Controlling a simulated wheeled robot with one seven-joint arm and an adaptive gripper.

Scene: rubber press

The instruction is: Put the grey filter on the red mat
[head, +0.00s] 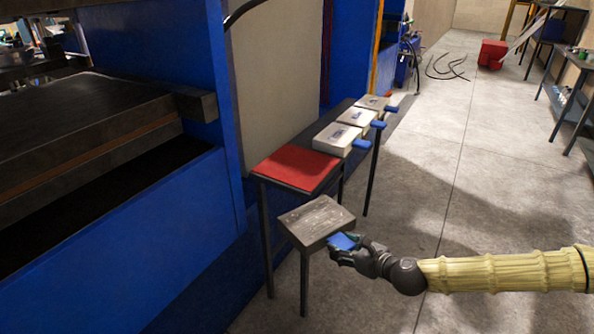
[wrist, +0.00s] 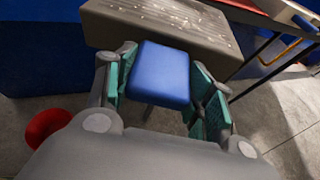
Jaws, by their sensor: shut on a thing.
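The grey filter (head: 315,220) is a speckled grey block with a blue handle (head: 343,241). My gripper (head: 345,250) is shut on the blue handle, which also shows between the green-padded fingers in the wrist view (wrist: 160,75). The filter is held out in front of the table, lower in the picture than the red mat and apart from it. The red mat (head: 296,168) lies flat on the near end of the narrow dark table and is bare. The filter's top in the wrist view (wrist: 165,22) is partly cut off.
Several pale filters with blue handles, one of them the nearest pale filter (head: 338,138), stand in a row on the table beyond the mat. A large blue press (head: 120,215) stands on the left. Open concrete floor (head: 440,190) lies to the right.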

